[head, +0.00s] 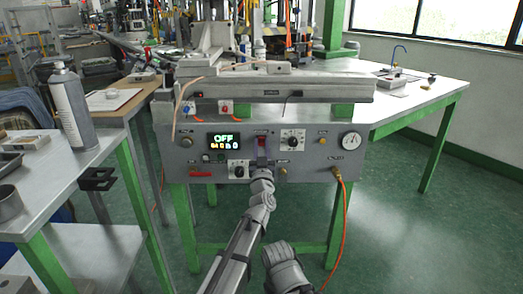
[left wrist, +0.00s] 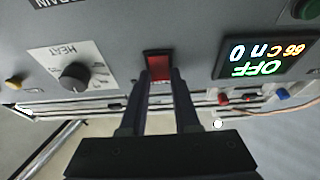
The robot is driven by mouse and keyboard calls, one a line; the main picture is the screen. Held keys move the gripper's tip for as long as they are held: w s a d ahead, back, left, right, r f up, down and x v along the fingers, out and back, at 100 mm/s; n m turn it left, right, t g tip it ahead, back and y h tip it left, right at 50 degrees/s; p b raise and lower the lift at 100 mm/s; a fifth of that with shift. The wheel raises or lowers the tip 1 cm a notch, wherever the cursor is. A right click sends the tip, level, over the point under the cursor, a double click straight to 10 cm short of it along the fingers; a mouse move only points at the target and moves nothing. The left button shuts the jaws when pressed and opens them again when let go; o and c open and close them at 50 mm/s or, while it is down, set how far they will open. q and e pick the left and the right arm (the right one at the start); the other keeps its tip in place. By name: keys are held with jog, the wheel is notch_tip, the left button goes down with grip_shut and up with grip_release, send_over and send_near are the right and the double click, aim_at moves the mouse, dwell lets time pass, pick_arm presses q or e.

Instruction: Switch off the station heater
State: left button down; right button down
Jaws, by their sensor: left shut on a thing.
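The station's grey front panel (head: 315,165) carries a display (head: 223,142) that reads OFF with smaller figures below. It also shows upside down in the left wrist view (left wrist: 267,55). A red rocker switch (left wrist: 157,64) sits right of the display in the head view.
A gauge (head: 350,141) and an orange hose (head: 343,215) are on the panel's right side. A spray can (head: 73,108) stands on the left bench. A white table (head: 425,98) is at right, with open green floor in front of it.

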pick_arm(q)
jog(key=c, duration=0.6)
grip_release()
jog(key=shift+c, duration=0.2)
jog(key=shift+s+f, duration=0.1)
jog(key=shift+s, duration=0.05)
pick_arm(e)
jog(key=shift+f, duration=0.1)
